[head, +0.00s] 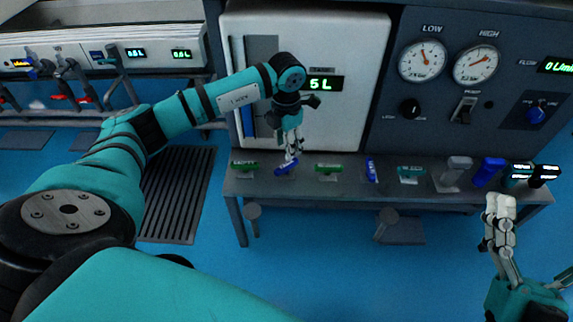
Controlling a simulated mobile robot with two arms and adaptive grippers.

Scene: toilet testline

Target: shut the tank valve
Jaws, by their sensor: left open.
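A row of small valves runs along the grey bench (350,187) below the tank panel. My left gripper (291,157) points down, open, with its fingertips right at a tilted blue handle (284,169). I cannot tell whether the fingers touch it or stand around it. Green handles sit on either side, one on the left (243,166) and one on the right (328,168). A blue handle turned lengthwise (371,170) is further right. No label shows which one is the tank valve.
The white tank panel (345,115) has a green "5 L" display (324,83). Two round gauges, LOW (422,61) and HIGH (475,64), are at upper right, above a pump switch (464,110).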

